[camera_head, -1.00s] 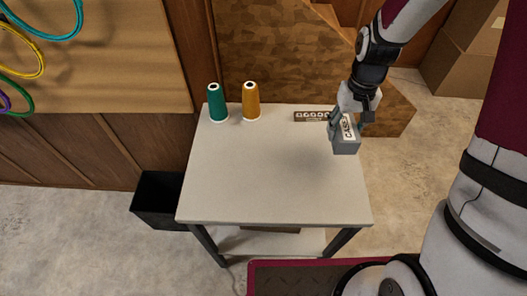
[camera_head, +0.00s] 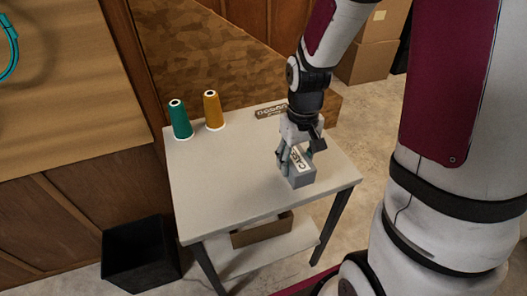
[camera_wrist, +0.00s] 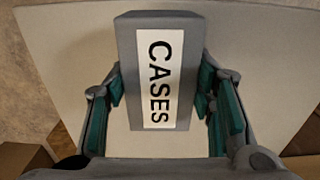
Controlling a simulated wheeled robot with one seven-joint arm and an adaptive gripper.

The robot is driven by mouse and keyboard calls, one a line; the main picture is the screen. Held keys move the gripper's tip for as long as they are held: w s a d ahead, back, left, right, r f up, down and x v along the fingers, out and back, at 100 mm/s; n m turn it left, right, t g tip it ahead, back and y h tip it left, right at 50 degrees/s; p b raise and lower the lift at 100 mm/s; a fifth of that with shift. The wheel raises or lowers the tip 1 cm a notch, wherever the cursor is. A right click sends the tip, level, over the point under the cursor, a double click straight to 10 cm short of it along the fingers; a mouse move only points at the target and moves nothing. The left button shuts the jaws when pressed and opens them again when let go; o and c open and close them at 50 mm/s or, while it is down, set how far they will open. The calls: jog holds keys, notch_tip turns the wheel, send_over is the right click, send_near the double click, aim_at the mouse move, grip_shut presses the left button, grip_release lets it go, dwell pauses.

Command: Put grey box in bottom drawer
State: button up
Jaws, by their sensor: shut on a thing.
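The grey box (camera_head: 301,175) has a white label reading "CASES". My gripper (camera_head: 291,156) is shut on it over the right part of the table. In the wrist view the grey box (camera_wrist: 160,70) sits between the teal finger pads of my gripper (camera_wrist: 160,92), its label facing the camera. I cannot tell whether the box touches the tabletop. No drawer can be made out. A brown open box or drawer-like bin (camera_head: 262,231) shows under the tabletop, on the lower shelf.
The light table (camera_head: 215,180) carries a green thread cone (camera_head: 180,120), an orange thread cone (camera_head: 213,110) and a brown lettered block (camera_head: 270,111) at the back. A black bin (camera_head: 140,255) stands on the floor at left. Cardboard boxes (camera_head: 368,50) stand at back right.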

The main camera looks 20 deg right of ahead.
jog(key=w+a, duration=0.1)
jog(key=w, duration=0.2)
jog(key=w+a, duration=0.1)
jog(key=w, duration=0.2)
jog(key=w+a+f, duration=0.1)
jog(key=w, duration=0.3)
jog(key=shift+b, duration=0.35)
jog(key=shift+f, duration=1.7)
jog(key=shift+f+b, duration=0.2)
jog(key=shift+b, duration=0.15)
jog(key=o, duration=1.3)
